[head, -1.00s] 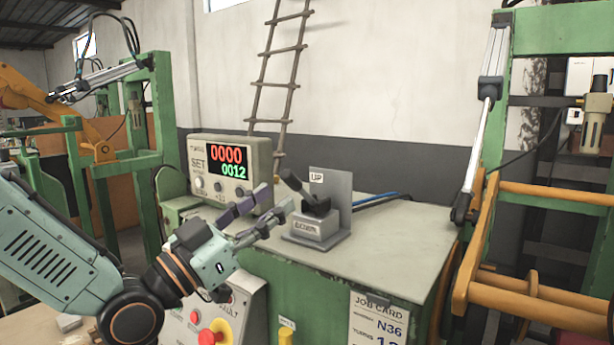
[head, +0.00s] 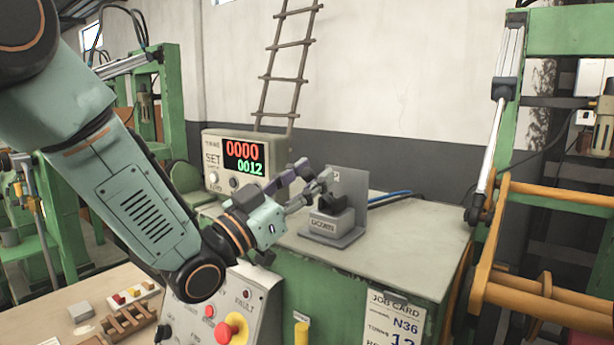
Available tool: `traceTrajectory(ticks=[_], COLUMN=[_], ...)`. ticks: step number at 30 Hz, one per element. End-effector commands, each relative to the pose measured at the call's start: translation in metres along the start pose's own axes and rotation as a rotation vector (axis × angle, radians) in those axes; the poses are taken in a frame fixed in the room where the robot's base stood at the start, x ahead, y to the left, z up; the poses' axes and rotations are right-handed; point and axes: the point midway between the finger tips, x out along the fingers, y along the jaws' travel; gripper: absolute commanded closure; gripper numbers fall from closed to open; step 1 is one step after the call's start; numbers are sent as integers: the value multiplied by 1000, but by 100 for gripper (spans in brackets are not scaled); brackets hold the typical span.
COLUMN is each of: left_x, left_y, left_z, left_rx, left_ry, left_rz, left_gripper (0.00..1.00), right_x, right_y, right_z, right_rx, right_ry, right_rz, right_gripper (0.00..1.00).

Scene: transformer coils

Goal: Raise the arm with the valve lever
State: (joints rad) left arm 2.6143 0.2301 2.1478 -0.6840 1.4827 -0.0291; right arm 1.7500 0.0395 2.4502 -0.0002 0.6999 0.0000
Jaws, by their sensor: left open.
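The valve lever (head: 331,204) is black and sits on a small grey block marked DOWN (head: 325,225), in front of an upright plate marked UP (head: 351,185). My left gripper (head: 309,182) is open at the lever's left side, its fingers near the handle. The fingers hide the handle's upper part, and I cannot tell whether they touch it. The orange arm (head: 488,252) stands on the right, below a silver cylinder and rod (head: 492,140). My right gripper is not in view.
The valve block stands on a grey-topped green cabinet (head: 410,255). A counter box (head: 222,180) showing 0000 and 0012 is behind my gripper. A panel with a red stop button (head: 228,331) is below. Blue hoses (head: 390,197) run behind the plate.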

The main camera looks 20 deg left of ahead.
Motion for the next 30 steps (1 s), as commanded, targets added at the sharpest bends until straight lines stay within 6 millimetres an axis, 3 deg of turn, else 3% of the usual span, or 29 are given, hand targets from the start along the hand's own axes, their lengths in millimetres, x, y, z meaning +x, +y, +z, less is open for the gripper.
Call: traceTrajectory(ticks=[7, 21, 30], left_x=[0, 0, 0], left_y=[0, 0, 0], left_z=[0, 0, 1], left_rx=[0, 0, -1], left_ry=[-1, 0, -4], left_rz=[0, -1, 0], left_gripper=[61, 100, 100], right_x=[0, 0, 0], right_y=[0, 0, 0], right_z=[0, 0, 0], right_rx=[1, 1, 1], right_ry=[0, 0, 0], right_rz=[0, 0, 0], right_gripper=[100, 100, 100])
